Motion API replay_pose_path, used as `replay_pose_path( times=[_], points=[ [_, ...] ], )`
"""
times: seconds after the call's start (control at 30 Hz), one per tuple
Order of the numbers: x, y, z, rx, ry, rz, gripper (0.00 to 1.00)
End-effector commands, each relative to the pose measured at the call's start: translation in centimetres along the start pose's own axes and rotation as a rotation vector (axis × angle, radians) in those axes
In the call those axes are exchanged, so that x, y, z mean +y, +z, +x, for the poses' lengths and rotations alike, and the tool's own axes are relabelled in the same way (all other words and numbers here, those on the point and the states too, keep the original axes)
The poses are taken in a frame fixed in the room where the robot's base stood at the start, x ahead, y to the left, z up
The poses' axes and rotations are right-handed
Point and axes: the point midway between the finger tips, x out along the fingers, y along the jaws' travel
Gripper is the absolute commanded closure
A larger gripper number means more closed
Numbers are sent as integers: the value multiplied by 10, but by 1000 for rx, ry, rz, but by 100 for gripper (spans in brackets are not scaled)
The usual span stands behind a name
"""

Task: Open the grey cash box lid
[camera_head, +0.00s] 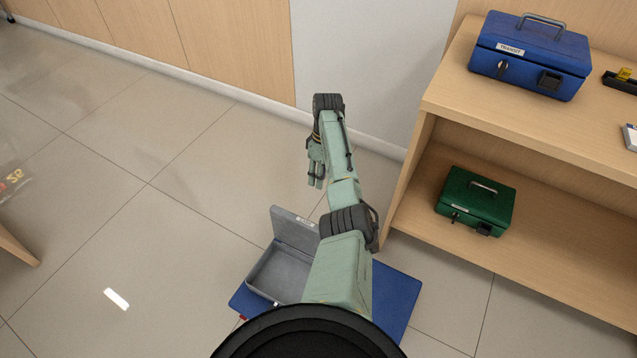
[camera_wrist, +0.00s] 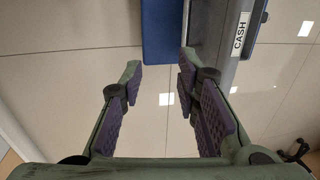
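The grey cash box (camera_head: 276,277) sits on a blue mat (camera_head: 399,290) on the floor, partly hidden behind my arm. Its lid (camera_head: 294,232) stands up, open, and the bare grey inside shows. In the wrist view, the lid (camera_wrist: 226,45) with its white CASH label is at the upper right, beside the right finger. The blue mat also shows at the top there. My gripper (camera_head: 317,182) is above and beyond the lid. In the wrist view, my gripper (camera_wrist: 161,72) is open, with nothing between its fingers; I see no clear contact with the lid.
A wooden shelf unit (camera_head: 520,130) stands at the right. A blue TRANSIT box (camera_head: 530,56) is on its top and a green box (camera_head: 476,201) on its lower shelf. A wooden wall is behind. The tiled floor at the left is mostly clear.

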Motion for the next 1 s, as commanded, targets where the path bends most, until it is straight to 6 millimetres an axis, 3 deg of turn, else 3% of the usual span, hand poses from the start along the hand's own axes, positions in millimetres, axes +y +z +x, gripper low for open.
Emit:
replay_pose_path(
  times=[0.2,0.4,0.77,0.87,0.97,1.0],
  points=[
    [1,-1,-49,2,5,-1,71],
    [0,0,-76,1,2,0,71],
    [0,0,-84,0,0,0,71],
    [0,-3,-84,3,5,-2,75],
    [-2,-26,-89,30,56,-21,82],
    [-3,-44,-93,54,97,-35,85]
  ],
)
